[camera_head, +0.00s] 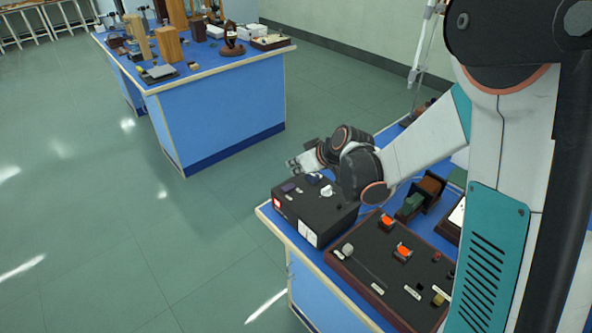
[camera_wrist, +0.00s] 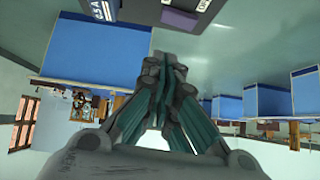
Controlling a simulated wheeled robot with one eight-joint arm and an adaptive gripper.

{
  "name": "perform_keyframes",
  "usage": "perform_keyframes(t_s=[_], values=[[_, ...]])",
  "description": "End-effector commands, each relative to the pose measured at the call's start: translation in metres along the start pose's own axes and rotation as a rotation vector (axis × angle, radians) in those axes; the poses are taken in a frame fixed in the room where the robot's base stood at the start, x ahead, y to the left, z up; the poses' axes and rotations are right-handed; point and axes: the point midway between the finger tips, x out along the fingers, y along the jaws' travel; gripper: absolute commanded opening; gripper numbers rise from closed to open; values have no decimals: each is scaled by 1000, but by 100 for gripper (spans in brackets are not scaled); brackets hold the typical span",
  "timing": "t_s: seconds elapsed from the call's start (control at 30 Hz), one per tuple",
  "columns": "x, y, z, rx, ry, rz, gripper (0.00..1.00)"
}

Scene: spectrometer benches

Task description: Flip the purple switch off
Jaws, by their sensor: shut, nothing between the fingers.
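The purple switch (camera_head: 288,187) sits on top of a black box (camera_head: 318,213) at the left end of the near blue bench. In the wrist view, a purple block (camera_wrist: 179,19) shows at the top edge on a dark surface, and the picture looks upside down. My gripper (camera_head: 294,164) is shut and empty. It is above the back of the black box, apart from the purple switch as far as I can tell. In the wrist view the closed fingertips (camera_wrist: 163,60) point toward the box, below the purple block. The switch's tilt is too small to read.
A white knob (camera_head: 327,191) is on the same box, to the right of the purple switch. A dark panel (camera_head: 372,272) with orange switches lies in front of it. A green block (camera_head: 411,204) stands behind. A second blue bench (camera_head: 222,117) is farther off, with open floor between.

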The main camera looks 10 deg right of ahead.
Motion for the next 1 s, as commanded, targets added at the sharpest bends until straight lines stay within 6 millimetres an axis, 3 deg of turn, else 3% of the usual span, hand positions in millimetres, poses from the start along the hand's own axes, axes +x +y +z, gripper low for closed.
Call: perform_keyframes(t_s=[0.03, 0.2, 0.4, 1.0], values=[[-16, 1, 0, 3, 0, 3, 0], [-50, 3, 0, 3, 0, 2, 0], [-76, 5, 1, 1, 0, 2, 0], [-86, 5, 4, 9, 0, -8, 0]])
